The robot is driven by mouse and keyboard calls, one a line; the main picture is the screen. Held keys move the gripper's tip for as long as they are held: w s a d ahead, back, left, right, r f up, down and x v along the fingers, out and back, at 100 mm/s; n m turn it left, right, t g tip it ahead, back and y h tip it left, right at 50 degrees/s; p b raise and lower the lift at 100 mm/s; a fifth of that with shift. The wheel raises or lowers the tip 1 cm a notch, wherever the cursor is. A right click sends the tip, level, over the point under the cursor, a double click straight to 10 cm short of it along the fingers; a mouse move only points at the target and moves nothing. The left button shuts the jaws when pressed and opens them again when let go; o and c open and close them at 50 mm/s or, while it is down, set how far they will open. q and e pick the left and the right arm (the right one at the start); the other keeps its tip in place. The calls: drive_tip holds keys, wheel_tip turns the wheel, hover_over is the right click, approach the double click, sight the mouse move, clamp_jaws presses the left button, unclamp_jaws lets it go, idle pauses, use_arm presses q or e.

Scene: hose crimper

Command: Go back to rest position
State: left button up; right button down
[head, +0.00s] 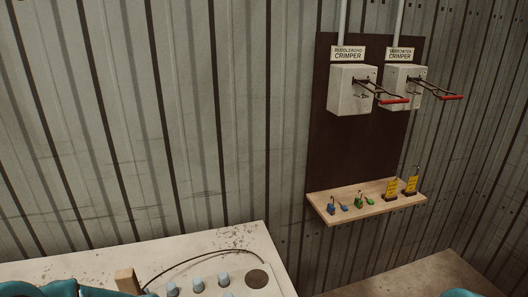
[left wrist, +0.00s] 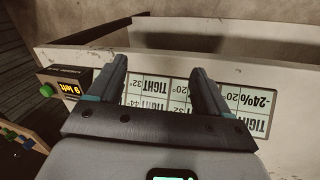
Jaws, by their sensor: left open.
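My left gripper (left wrist: 160,65) is open in the left wrist view, its two dark fingers spread apart with nothing seen between them. Behind the fingers is a pale panel (left wrist: 280,78) with a chart (left wrist: 150,88) of upside-down words such as TIGHT and numbers. I cannot tell whether the fingers touch it. In the head view, teal parts of my own body show at the bottom left and bottom right edges. Neither gripper's fingertips can be made out there. My right gripper is not seen.
Two crimper boxes (head: 350,90) (head: 398,88) with red-ended handles hang on a dark wall board (head: 350,150). A wooden shelf (head: 345,213) below holds padlocks and yellow tags. A pale bench (head: 60,271) carries light-blue knobs (head: 197,285). A small display box (left wrist: 68,88) sits left in the wrist view.

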use_arm(q)
drive_tip(key=s+d+f+n, duration=0.1)
drive_tip(key=s+d+f, duration=0.4)
drive_tip(key=s, duration=0.4)
drive_tip(key=s+d+f, duration=0.3)
drive_tip(key=s+f, duration=0.3)
drive_tip(key=s, duration=0.2)
wheel_tip(320, 180, down, 10)
drive_tip(key=b, duration=1)
drive_tip(key=shift+a+h, duration=0.2)
drive_tip(key=shift+h, duration=0.2)
